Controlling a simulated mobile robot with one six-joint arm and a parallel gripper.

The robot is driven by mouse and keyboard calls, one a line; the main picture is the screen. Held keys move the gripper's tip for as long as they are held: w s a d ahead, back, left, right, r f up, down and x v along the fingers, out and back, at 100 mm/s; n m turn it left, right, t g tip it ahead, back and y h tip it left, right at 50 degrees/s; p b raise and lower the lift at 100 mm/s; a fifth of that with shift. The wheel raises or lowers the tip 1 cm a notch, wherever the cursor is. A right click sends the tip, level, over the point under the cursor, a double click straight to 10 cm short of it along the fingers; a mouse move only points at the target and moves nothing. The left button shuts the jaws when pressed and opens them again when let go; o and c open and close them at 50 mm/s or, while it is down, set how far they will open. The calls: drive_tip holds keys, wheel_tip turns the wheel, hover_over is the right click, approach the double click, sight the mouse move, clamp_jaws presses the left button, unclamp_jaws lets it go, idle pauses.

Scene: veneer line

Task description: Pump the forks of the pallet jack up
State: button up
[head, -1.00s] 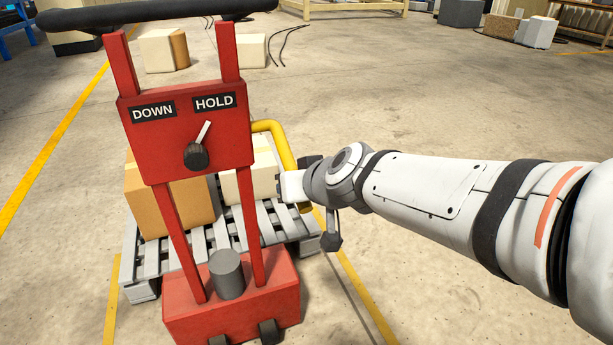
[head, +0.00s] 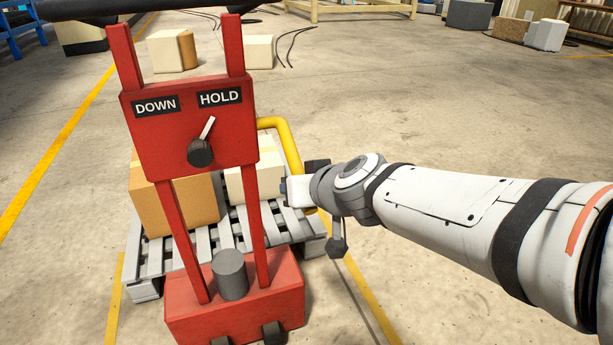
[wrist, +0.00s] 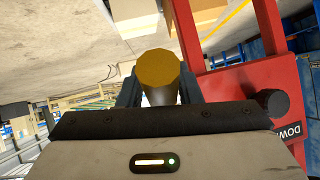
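The red pallet jack (head: 189,130) stands at the left in the head view. Its panel reads DOWN and HOLD, and the small lever (head: 200,150) tilts toward HOLD. A yellow bent pump handle (head: 283,136) comes out on the panel's right side and runs down to my gripper (head: 299,190). In the wrist view the yellow bar (wrist: 158,68) lies between the two dark fingers of my gripper (wrist: 160,92), which look shut on it. The forks are hidden by the jack's base and the loaded pallet.
A grey pallet (head: 147,284) with a tan box (head: 178,206) and a paler box (head: 240,180) stands behind the jack. More boxes (head: 172,51) lie on the floor farther back. The concrete floor to the right and beyond is mostly clear, with yellow lines.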

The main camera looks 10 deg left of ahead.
sight(299, 172)
drive_tip(key=shift+o, duration=1.4)
drive_tip(key=shift+r, duration=0.15)
wheel_tip(299, 172, up, 10)
drive_tip(key=p, duration=0.8)
drive_tip(key=shift+c, duration=0.2)
